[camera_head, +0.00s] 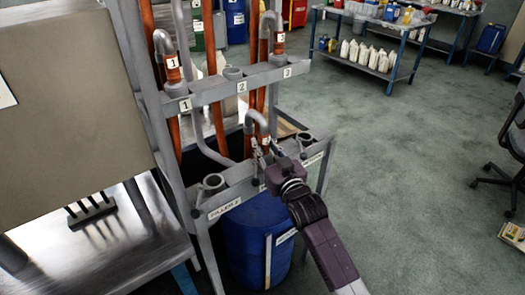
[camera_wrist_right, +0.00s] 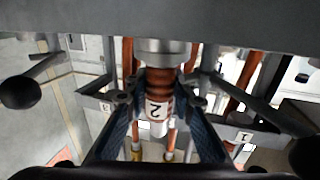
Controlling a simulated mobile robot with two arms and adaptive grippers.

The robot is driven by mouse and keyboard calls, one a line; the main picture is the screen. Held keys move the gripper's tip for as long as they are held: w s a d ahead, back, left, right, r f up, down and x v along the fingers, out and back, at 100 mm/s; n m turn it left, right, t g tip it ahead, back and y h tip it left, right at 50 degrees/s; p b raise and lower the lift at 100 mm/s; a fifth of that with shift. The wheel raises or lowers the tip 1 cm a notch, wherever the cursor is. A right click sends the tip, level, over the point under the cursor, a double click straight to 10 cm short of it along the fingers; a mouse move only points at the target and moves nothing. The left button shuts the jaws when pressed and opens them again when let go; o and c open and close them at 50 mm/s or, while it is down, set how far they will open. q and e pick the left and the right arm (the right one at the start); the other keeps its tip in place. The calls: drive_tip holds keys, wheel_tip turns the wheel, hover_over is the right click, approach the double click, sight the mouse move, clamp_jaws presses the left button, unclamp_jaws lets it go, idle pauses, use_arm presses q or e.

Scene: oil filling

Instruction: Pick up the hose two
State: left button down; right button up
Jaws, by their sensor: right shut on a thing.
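Hose two (camera_head: 263,142) has an orange body and a grey bent pipe on top. It is upright at the middle of the lower rack bar (camera_head: 238,178). Its upside-down label 2 shows in the right wrist view (camera_wrist_right: 157,109). My right gripper (camera_head: 262,152) is shut on the hose at the lower bar, with a finger on either side of it. In the wrist view the gripper (camera_wrist_right: 158,125) reaches around the orange part. The hose's lower end is hidden in the head view. My left gripper is not in view.
Hose one (camera_head: 172,70) and hose three (camera_head: 279,42) hang on the upper rack bar (camera_head: 215,90); holder two (camera_head: 233,73) there is empty. Blue barrel (camera_head: 245,235) stands below the lower bar. A metal table (camera_head: 130,250) is at left. Open floor (camera_head: 410,150) lies right.

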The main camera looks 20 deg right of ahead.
wheel_tip(320, 180, up, 20)
drive_tip(key=shift+r+p, duration=0.1)
drive_tip(key=shift+p, duration=0.25)
clamp_jaws()
idle(0.9)
